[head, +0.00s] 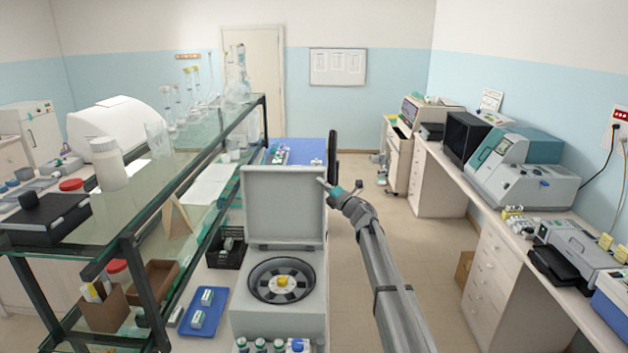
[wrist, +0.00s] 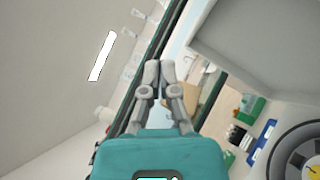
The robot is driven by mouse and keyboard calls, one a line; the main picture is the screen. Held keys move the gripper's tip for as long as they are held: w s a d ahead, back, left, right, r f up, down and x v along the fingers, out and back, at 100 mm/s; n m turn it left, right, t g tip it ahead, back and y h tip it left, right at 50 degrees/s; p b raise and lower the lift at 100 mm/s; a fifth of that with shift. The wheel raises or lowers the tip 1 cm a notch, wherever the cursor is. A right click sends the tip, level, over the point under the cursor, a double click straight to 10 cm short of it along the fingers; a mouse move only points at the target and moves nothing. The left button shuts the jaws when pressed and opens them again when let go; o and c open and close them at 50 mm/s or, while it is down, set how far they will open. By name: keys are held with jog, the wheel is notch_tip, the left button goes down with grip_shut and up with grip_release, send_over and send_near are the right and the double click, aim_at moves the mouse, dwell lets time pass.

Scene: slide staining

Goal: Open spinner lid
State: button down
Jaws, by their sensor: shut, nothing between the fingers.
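The spinner (head: 240,322) is a pale grey box on the bench in the lower middle of the head view. Its lid (head: 284,200) stands upright at the back, so the dark round rotor (head: 263,281) with its yellow centre is uncovered. My gripper (head: 323,184) is at the right edge of the raised lid, near its upper part; I cannot tell whether it touches. In the wrist view my gripper (wrist: 159,72) has its fingers together with nothing between them. The lid (wrist: 265,45) fills the upper right there, and part of the rotor (wrist: 285,160) shows at lower right.
A glass shelf (head: 190,165) with a dark frame stands left of the spinner. A blue tray (head: 204,323) and a black basket (head: 226,257) lie between them. Bottles with green caps (head: 261,346) stand in front.

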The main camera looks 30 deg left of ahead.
jog(key=shift+s+d+r, duration=0.1)
jog(key=shift+s+d, duration=0.2)
jog(key=shift+d, duration=0.55)
jog(key=shift+s+d+r, duration=0.1)
jog(key=shift+s+d, duration=0.2)
jog(key=shift+d, duration=0.5)
